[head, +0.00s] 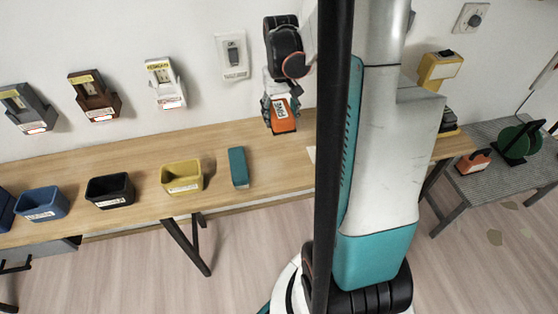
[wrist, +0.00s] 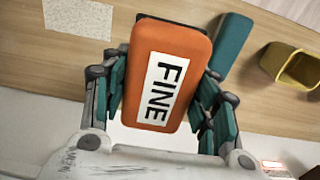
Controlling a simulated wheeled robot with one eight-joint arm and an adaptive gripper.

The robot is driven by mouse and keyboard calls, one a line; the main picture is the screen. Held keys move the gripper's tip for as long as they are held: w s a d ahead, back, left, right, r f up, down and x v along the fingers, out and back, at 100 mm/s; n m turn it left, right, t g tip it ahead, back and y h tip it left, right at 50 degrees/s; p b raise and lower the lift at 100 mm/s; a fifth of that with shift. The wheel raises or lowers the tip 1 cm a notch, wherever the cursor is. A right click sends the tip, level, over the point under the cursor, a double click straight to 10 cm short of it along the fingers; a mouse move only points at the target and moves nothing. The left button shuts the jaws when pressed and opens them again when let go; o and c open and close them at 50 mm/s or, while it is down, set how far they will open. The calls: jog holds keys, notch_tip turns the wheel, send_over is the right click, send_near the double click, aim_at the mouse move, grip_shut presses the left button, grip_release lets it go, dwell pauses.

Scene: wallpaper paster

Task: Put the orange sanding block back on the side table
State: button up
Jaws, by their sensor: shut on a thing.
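The orange sanding block (head: 283,118) has a white label reading FINE, clear in the wrist view (wrist: 190,55). My gripper (head: 281,104) is shut on it and holds it up in the air over the wooden bench. In the wrist view, the fingers of my gripper (wrist: 163,98) press on the block from both sides. The small side table (head: 468,189), grey and ridged on top, stands at the far right in the head view, apart from the block. An orange item with a pale label (head: 473,164) and a green round tool (head: 516,141) are on it.
The wooden bench (head: 130,150) carries a teal block (head: 238,167), a yellow bin (head: 181,177), a black bin (head: 109,190) and a blue bin (head: 41,204). Several holders hang on the wall. My own body hides part of the bench. The side table's front left is bare.

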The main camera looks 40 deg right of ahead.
jog(key=b, duration=0.5)
send_over(280, 163)
notch_tip(280, 163, down, 15)
jog(key=shift+f, duration=0.15)
jog(key=shift+f+b, duration=0.75)
jog(key=shift+f, duration=0.95)
jog(key=shift+f+b, duration=0.45)
jog(key=shift+f, duration=0.2)
jog(key=o, duration=1.2)
jog(key=shift+r, duration=0.1)
